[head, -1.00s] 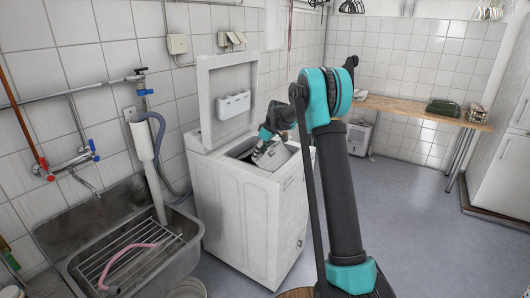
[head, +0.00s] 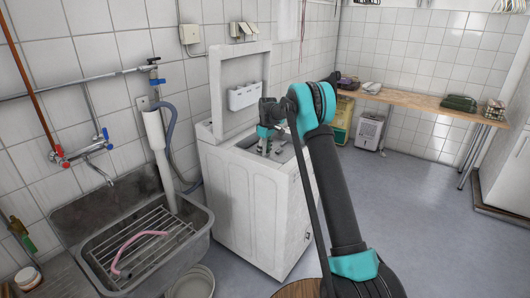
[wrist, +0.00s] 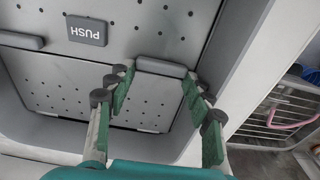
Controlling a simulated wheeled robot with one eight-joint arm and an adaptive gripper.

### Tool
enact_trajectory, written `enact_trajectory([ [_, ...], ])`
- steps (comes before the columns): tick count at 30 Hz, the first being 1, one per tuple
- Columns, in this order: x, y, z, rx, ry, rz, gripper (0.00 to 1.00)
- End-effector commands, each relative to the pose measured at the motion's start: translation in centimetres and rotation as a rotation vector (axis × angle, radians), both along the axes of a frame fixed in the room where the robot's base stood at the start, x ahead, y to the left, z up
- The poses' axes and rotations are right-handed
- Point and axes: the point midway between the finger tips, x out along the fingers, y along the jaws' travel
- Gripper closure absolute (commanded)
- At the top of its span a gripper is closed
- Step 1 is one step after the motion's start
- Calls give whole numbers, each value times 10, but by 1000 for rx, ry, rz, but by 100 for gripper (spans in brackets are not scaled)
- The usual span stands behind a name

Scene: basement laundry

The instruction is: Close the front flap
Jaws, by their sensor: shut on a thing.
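The white top-loading washing machine (head: 255,205) has its outer lid (head: 243,62) standing open. My gripper (head: 271,150) reaches down into the top opening. In the wrist view the perforated grey drum flaps (wrist: 150,22) fill most of the opening, one bearing a dark PUSH plate (wrist: 87,29). A second perforated panel (wrist: 65,85) lies below it in the picture. A grey tab (wrist: 160,68) shows at the seam. My gripper's green-padded fingers (wrist: 157,85) are at this seam, shut on the front flap; their exact contact is hard to see.
A metal sink (head: 140,240) with a rack and a pink hose (head: 135,248) stands left of the washer. The raised lid stands behind my gripper. A wooden shelf (head: 420,101) runs along the far wall.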

Motion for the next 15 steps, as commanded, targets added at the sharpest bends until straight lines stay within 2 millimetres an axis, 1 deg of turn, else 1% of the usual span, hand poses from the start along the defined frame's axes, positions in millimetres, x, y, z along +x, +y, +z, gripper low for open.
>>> enact_trajectory([
  [1,2,4,-1,5,-6,2,100],
  [11,2,5,-1,7,-8,3,100],
  [12,2,5,-1,7,-8,3,48],
  [15,2,4,-1,6,-7,3,35],
])
